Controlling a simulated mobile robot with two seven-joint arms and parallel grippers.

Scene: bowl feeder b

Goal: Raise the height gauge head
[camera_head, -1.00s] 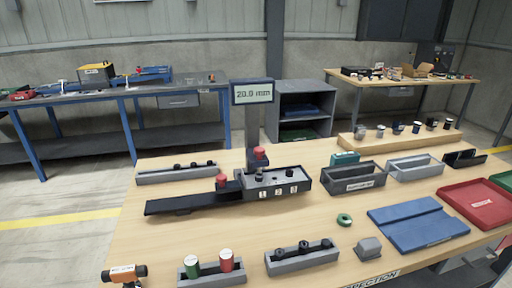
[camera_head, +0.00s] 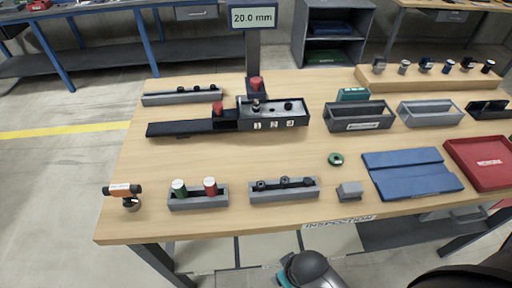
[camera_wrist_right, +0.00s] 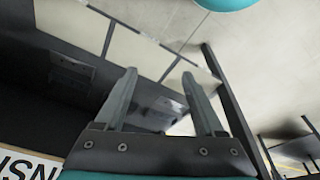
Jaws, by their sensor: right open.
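The height gauge (camera_head: 253,64) stands at the back of the table, with a dark upright column and a display (camera_head: 252,17) reading 20.0 mm. A red-topped part (camera_head: 255,84), apparently its head, sits low in front of the column, over the grey numbered block (camera_head: 272,116). A second red knob (camera_head: 217,108) is on the dark rail to the left. My right gripper (camera_wrist_right: 160,85) shows only in the right wrist view, open and empty near the table's front edge, far from the gauge. My left gripper is not in view.
Grey holders with red and green cylinders (camera_head: 198,201) and dark rings (camera_head: 284,190) line the front. Bare wood separates the gauge and front holders.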

